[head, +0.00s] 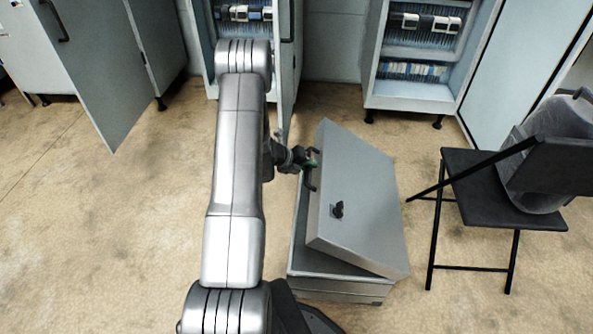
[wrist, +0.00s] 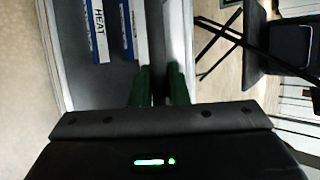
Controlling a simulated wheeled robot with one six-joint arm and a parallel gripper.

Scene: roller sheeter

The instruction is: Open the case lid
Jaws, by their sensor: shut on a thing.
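The grey case (head: 338,287) stands on the floor right of my arm. Its lid (head: 362,205) is partly open, tilted up with its left edge off the case body. A dark handle (head: 312,182) sits on the lid's raised left edge. My gripper (head: 309,164) is shut on this handle. In the wrist view its green fingertips (wrist: 160,85) stand either side of the dark handle bar (wrist: 157,45). Blue-and-white labelled items (wrist: 98,30), one reading "HEAT", show inside the case there. A dark latch or knob (head: 338,210) is on the lid.
A black folding chair (head: 500,185) with a grey rounded object (head: 548,150) on it stands right of the case. Open cabinets (head: 415,95) with shelves line the back. A cabinet door (head: 95,75) juts out at left. The floor at left is clear.

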